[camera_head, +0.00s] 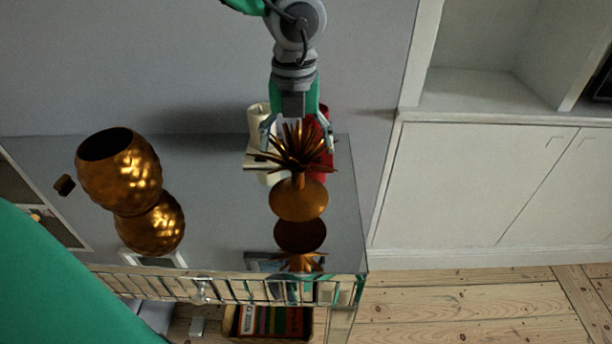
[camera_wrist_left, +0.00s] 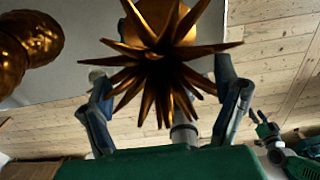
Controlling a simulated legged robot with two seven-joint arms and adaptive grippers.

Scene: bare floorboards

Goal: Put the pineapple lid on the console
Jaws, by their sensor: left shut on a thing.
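The pineapple lid (camera_head: 298,200) is copper-gold, with a spiky leaf crown above a rounded base. My left gripper (camera_head: 297,135) comes down from the top of the head view and is shut on the lid, its fingers on both sides of the crown. In the left wrist view the crown (camera_wrist_left: 160,55) fills the space between the fingers. The lid is upright, at or just above the mirrored console (camera_head: 215,190); I cannot tell whether it touches. The open pineapple pot (camera_head: 118,170) stands to the left. My right gripper (camera_wrist_left: 262,125) appears small at the right of the wrist view.
A white candle (camera_head: 257,118) and a red object (camera_head: 325,125) stand close behind the lid, partly hidden. Console top between pot and lid is clear. A small dark knob (camera_head: 64,185) is at the left. White cabinets (camera_head: 480,185) stand right; a box of books (camera_head: 270,322) lies below.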

